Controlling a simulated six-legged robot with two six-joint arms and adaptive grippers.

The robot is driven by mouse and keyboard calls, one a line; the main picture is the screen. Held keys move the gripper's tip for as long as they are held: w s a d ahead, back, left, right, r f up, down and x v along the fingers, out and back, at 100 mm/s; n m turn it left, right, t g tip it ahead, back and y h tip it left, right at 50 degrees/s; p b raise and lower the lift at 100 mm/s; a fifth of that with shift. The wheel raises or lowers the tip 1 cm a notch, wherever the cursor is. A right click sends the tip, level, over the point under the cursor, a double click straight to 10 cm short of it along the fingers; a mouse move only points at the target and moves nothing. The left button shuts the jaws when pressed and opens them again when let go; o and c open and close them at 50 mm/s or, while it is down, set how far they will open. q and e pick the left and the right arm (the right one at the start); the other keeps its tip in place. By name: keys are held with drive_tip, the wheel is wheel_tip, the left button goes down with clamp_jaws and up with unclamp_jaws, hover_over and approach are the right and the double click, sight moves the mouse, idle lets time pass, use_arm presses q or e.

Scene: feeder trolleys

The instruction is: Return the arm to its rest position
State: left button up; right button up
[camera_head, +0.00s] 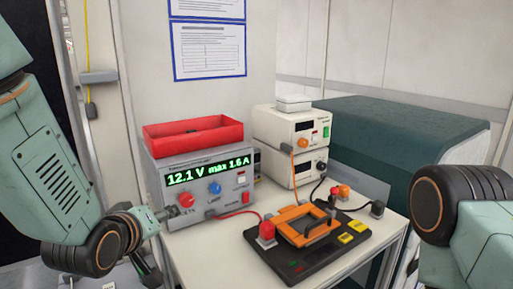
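My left arm comes in from the left, and my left gripper (172,213) is at the front of a grey power supply (205,172), close to its red knob (186,200). The fingers are small and partly hidden, so I cannot tell whether they are open or shut or whether they touch the knob. The green display (208,171) reads "12.1 V max 1.6 A". A blue knob (215,188) sits right of the red one. Part of my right arm shows at the right edge; its gripper is out of view.
A red tray (193,136) sits on the supply. Two stacked cream instruments (290,140) stand behind right. An orange-framed fixture on a black base (310,240) with red and black leads occupies the white table's (350,262) front. A dark green cabinet (400,135) stands behind.

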use_arm(q)
drive_tip(key=s+f+m+g, duration=0.4)
drive_tip(key=s+f, duration=0.3)
drive_tip(key=f, duration=0.6)
drive_tip(key=s+a+f+m+g, duration=0.1)
drive_tip(key=s+f+g, duration=0.3)
drive_tip(key=s+f, duration=0.6)
drive_tip(key=s+f+m+g+b, duration=0.1)
drive_tip(key=s+f+g, duration=0.3)
drive_tip(key=s+f, duration=0.6)
drive_tip(key=s, duration=0.8)
drive_tip(key=shift+a+f+y, duration=0.15)
drive_tip(key=shift+a+y, duration=0.15)
drive_tip(key=shift+a, duration=0.05)
